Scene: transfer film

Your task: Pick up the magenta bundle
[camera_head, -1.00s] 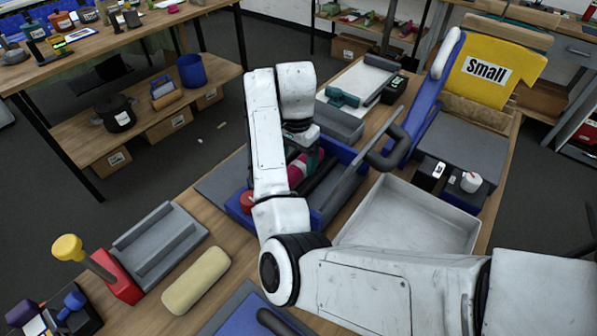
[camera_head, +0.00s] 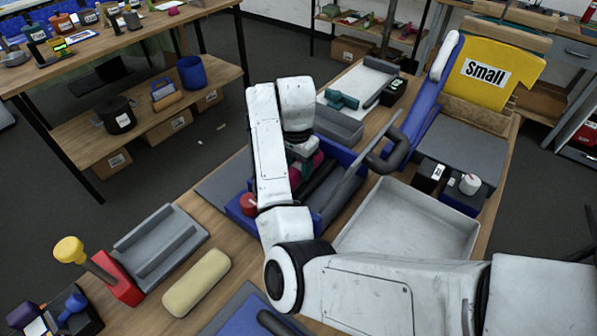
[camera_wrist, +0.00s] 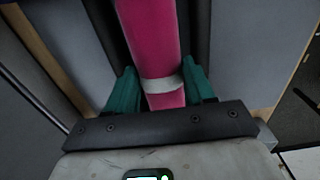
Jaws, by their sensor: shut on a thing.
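The magenta bundle (camera_wrist: 148,35) is a long roll with a white band around it. In the wrist view it runs between the two teal fingers of my gripper (camera_wrist: 158,70), which are shut on it close to the white band. In the head view my gripper (camera_head: 303,166) points down into the blue-walled machine on the bench. Only small parts of the bundle (camera_head: 318,160) show there, since my arm and fingers hide the rest. I cannot tell whether it still touches the surface under it.
The machine's blue wall (camera_head: 237,214) carries a red knob (camera_head: 249,204). A grey lever (camera_head: 385,150) rises at its right. An empty light tray (camera_head: 425,215) lies to the right. A grey channel block (camera_head: 160,242) and a cream roll (camera_head: 196,283) lie to the left.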

